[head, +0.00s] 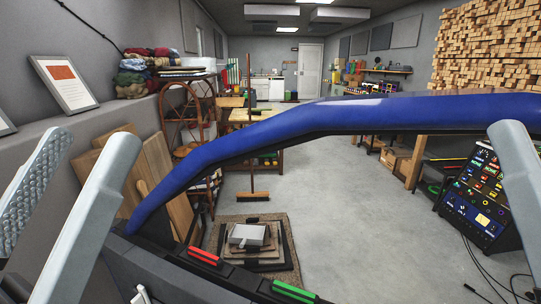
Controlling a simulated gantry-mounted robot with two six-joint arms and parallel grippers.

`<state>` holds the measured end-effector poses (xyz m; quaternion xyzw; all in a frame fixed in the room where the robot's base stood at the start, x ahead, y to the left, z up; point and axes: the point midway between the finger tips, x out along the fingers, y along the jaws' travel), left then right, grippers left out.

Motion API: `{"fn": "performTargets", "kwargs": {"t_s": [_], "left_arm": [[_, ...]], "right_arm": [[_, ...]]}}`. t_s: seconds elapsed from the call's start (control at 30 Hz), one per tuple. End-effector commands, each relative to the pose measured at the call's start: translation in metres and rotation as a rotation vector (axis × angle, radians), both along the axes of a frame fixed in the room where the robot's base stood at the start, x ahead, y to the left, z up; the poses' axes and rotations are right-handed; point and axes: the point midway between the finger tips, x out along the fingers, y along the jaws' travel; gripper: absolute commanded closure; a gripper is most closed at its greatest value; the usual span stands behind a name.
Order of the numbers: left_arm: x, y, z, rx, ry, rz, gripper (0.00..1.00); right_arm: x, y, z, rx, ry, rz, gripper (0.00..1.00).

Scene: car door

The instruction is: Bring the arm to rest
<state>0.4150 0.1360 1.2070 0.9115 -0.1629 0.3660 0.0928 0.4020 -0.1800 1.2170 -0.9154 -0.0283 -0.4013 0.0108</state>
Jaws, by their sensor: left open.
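The car door has a blue window frame (330,118) that arches across the view, with a dark door panel (160,268) at the lower left. A red strip and a green strip sit along the panel's top edge. My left gripper (90,145) is at the left edge of the head view, its two grey fingers apart with nothing between them. It stands to the left of the blue frame. At the right edge, one grey finger of my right gripper (518,170) shows in front of the frame; its other finger is out of view.
Beyond the door are a mat (284,222) with a grey box on it, a broom (253,170), a black control panel with lights (485,195) and loose cables at the right. Stacked wood (490,45) stands at the back right. The middle floor (345,200) is clear.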

Motion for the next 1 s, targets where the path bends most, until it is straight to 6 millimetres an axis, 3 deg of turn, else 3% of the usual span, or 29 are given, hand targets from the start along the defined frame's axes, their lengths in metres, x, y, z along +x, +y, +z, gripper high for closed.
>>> {"fn": "performTargets", "kwargs": {"t_s": [0.03, 0.1, 0.13, 0.37, 0.6, 0.7, 0.83, 1.0], "left_arm": [[-0.013, 0.02, 0.012, 0.006, -0.055, 0.134, 0.07], [-0.016, 0.047, 0.012, 0.038, -0.072, 0.34, 0.07], [-0.015, 0.045, 0.041, 0.042, -0.072, 0.328, 0.07], [-0.014, 0.044, 0.133, 0.04, -0.067, 0.317, 0.07], [-0.013, 0.044, 0.247, 0.04, -0.065, 0.315, 0.07], [-0.013, 0.044, 0.281, 0.041, -0.064, 0.315, 0.07], [-0.013, 0.044, 0.303, 0.04, -0.063, 0.314, 0.07], [-0.013, 0.044, 0.303, 0.04, -0.063, 0.314, 0.07]], "right_arm": [[0.0, 0.0, 0.0, 0.0, 0.0, 0.0, 0.5], [0.0, 0.0, 0.0, 0.0, 0.0, 0.0, 0.5], [0.001, 0.0, 0.027, 0.0, 0.003, 0.0, 0.5], [0.0, 0.0, 0.122, 0.0, -0.001, 0.0, 0.5], [0.0, 0.0, 0.237, 0.0, -0.001, 0.0, 0.5], [0.0, 0.0, 0.271, 0.0, -0.001, 0.0, 0.5], [0.0, 0.0, 0.293, 0.0, 0.0, 0.0, 0.5], [0.0, 0.0, 0.293, 0.0, 0.001, 0.0, 0.5]]}}
